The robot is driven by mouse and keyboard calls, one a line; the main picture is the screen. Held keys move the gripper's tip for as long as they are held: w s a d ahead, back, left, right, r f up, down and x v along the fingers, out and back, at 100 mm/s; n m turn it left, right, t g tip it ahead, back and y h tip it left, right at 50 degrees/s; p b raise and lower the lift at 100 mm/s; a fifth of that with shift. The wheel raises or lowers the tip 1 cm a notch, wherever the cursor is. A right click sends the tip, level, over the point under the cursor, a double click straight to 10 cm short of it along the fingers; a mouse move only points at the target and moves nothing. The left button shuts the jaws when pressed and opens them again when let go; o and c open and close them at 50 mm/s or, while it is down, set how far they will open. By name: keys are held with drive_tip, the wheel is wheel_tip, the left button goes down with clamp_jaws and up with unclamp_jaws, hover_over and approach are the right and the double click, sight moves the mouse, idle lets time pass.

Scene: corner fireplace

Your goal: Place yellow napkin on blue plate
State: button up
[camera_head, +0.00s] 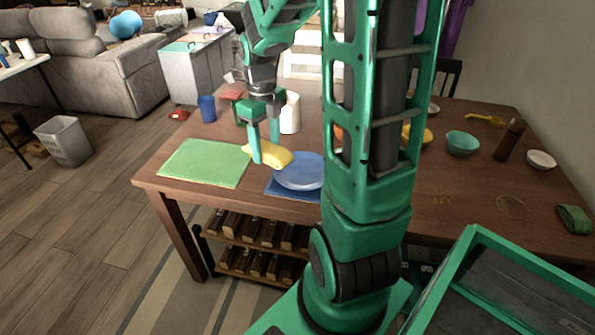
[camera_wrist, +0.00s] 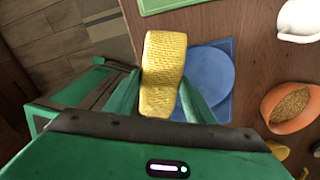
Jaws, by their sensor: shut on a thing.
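My gripper (camera_head: 266,150) is shut on the yellow napkin (camera_head: 273,156) and holds it at the left edge of the blue plate (camera_head: 300,172) in the head view. In the wrist view the napkin (camera_wrist: 162,72) sits between the two fingers (camera_wrist: 160,97) as a rolled or folded yellow cloth. It covers part of the left side of the blue plate (camera_wrist: 212,80). The plate lies on a blue mat (camera_head: 280,190). I cannot tell whether the napkin touches the plate. My arm hides what lies right of the plate in the head view.
A green mat (camera_head: 205,163) lies left of the plate. A white cylinder (camera_head: 290,113) and a blue cup (camera_head: 207,108) stand behind. An orange bowl (camera_wrist: 290,108) and a white vessel (camera_wrist: 299,20) stand right of the plate in the wrist view. A teal bowl (camera_head: 462,143) stands farther right.

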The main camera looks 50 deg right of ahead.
drive_tip(key=shift+d, duration=0.35)
hover_over(302, 171)
wheel_tip(302, 171, down, 7)
drive_tip(key=shift+r, duration=0.1)
drive_tip(key=shift+f, duration=2.1)
drive_tip(key=shift+f, duration=0.2)
drive_tip(key=o, duration=1)
drive_tip(key=shift+r, duration=0.1)
